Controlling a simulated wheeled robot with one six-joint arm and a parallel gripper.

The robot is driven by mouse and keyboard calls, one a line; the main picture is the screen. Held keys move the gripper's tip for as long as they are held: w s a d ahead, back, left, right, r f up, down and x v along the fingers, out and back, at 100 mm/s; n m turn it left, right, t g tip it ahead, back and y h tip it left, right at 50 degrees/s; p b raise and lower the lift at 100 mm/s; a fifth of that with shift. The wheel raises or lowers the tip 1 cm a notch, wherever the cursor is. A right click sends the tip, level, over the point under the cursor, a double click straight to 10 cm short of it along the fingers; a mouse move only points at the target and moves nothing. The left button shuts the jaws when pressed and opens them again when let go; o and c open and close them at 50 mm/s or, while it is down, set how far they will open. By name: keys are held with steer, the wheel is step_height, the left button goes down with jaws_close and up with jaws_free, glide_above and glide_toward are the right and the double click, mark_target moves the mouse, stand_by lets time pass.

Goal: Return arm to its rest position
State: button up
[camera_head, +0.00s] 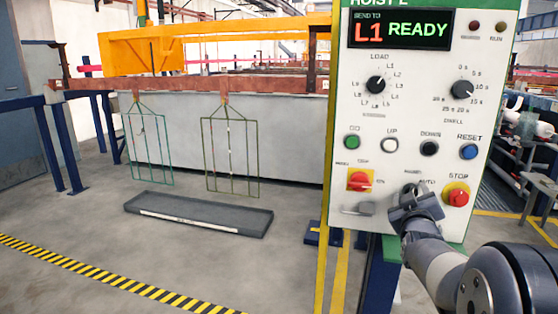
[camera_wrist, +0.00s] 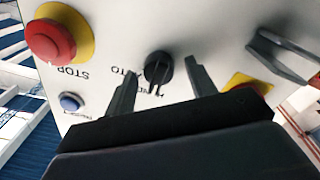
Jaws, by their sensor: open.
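My gripper (camera_head: 411,192) is in front of the lower part of the hoist control panel (camera_head: 345,130). In the wrist view my gripper (camera_wrist: 161,62) is open, with one finger on each side of a black selector knob (camera_wrist: 158,69). Nothing else is between the fingers, and I cannot tell if they touch the knob. My arm reaches in from the lower right of the head view and hides the selector there. The panel display (camera_head: 401,30) reads "SEND TO L1 READY".
The red STOP button (camera_head: 459,197) is just right of my gripper, and a red switch (camera_head: 360,181) is to its left. A padlock-like grey shackle (camera_wrist: 285,55) sticks out from the panel. Two wire racks hang at the left above a grey tray (camera_head: 250,221). Open floor lies left.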

stand_by(0.5)
steer(key=v, duration=1)
steer(key=shift+m, duration=0.4)
steer(key=p+x, duration=0.1)
steer(key=x, duration=0.9)
steer(key=shift+w+r, duration=0.15)
steer(key=shift+r, duration=0.05)
steer(key=s+a+m+p, duration=0.3)
steer(key=s+m+p, duration=0.7)
steer(key=m, duration=0.1)
steer(key=shift+a+m+g+p, duration=0.15)
steer(key=shift+m+g+p, duration=0.15)
steer(key=shift+m+p, duration=0.1)
steer(key=shift+s+f, duration=0.15)
